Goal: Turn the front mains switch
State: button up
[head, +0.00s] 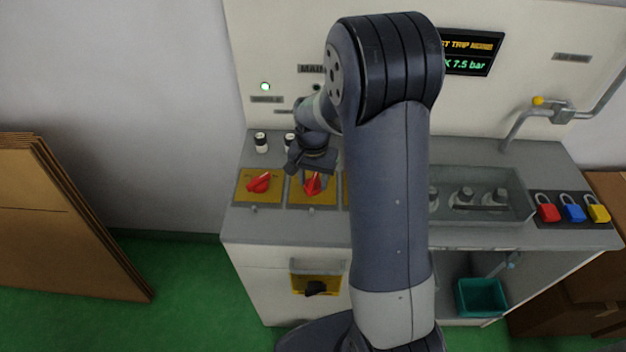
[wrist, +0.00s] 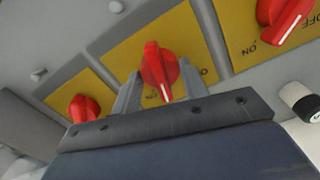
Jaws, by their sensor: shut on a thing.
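A row of red rotary switches on yellow plates lies on the grey worktop. My gripper (head: 314,176) reaches down from behind and is shut on the middle red switch (head: 312,186). In the wrist view its two fingers stand on either side of that red switch (wrist: 158,68). The left red switch (head: 259,183) sits free on its own plate; it shows at the upper right of the wrist view (wrist: 284,14), beside ON and OFF lettering. A third red switch (wrist: 83,108) is hidden by my arm in the head view. A black handle (head: 316,288) sits on a yellow plate on the cabinet front.
A white-and-black post (head: 261,142) stands behind the left switch. Red (head: 546,208), blue (head: 572,208) and yellow (head: 597,208) padlocks lie at the right. A grey tray (head: 520,212) holds several knobs. Cardboard sheets (head: 60,220) lean at the left. A lit lamp (head: 265,87) is on the back panel.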

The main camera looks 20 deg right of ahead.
aim_at(313, 181)
jog(key=n+b, duration=0.1)
jog(key=n, duration=1)
jog(key=shift+b, duration=0.35)
jog(key=shift+n, duration=0.5)
jog(key=o, duration=1)
jog(key=shift+r, duration=0.1)
notch_tip(313, 181, up, 11)
jog(key=shift+f, duration=0.15)
notch_tip(313, 181, down, 11)
jog(key=shift+r, duration=0.1)
